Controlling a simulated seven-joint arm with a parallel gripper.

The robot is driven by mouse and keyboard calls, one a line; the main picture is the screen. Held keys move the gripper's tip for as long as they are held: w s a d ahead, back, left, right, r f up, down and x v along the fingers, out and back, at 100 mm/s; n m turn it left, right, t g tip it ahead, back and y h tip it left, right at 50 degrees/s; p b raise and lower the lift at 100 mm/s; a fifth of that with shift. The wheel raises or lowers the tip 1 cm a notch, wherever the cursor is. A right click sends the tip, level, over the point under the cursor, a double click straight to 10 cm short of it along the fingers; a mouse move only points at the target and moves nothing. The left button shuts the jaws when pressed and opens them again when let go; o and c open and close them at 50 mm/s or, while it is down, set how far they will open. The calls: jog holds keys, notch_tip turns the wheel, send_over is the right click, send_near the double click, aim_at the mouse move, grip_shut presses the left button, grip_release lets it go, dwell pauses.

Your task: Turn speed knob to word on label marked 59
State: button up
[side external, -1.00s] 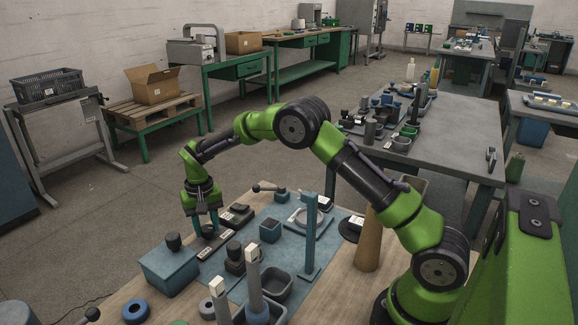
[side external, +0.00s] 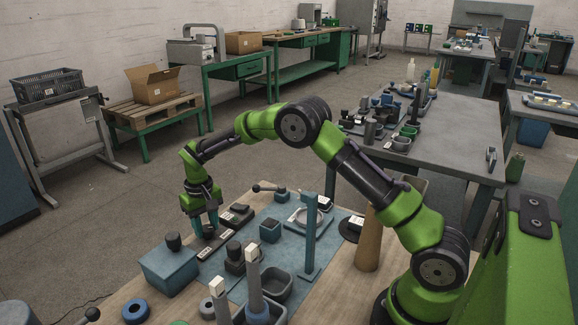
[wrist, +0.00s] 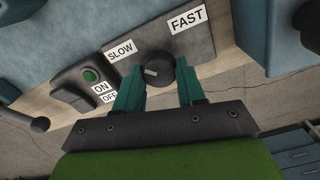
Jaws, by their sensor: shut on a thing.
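The speed knob (wrist: 160,70) is a dark round knob on a grey plate in the wrist view. A pale pointer mark shows on its left part, on the side of the SLOW label (wrist: 120,50). The FAST label (wrist: 187,20) is at the plate's upper right. My gripper (wrist: 159,70) has its teal fingers on either side of the knob, shut on it. In the side external view my gripper (side external: 204,230) points down at the plate, and its fingers hide most of the knob. No label reading 59 is legible.
A switch box with a green button (wrist: 89,75) and ON and OFF labels sits left of the knob. In the side external view a blue box (side external: 168,268) stands close in front, and a blue post (side external: 310,235) rises to the right.

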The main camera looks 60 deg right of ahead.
aim_at(206, 227)
jog(key=o, duration=1.1)
jog(key=shift+c, duration=0.2)
jog(key=shift+r, duration=0.1)
notch_tip(206, 227, up, 17)
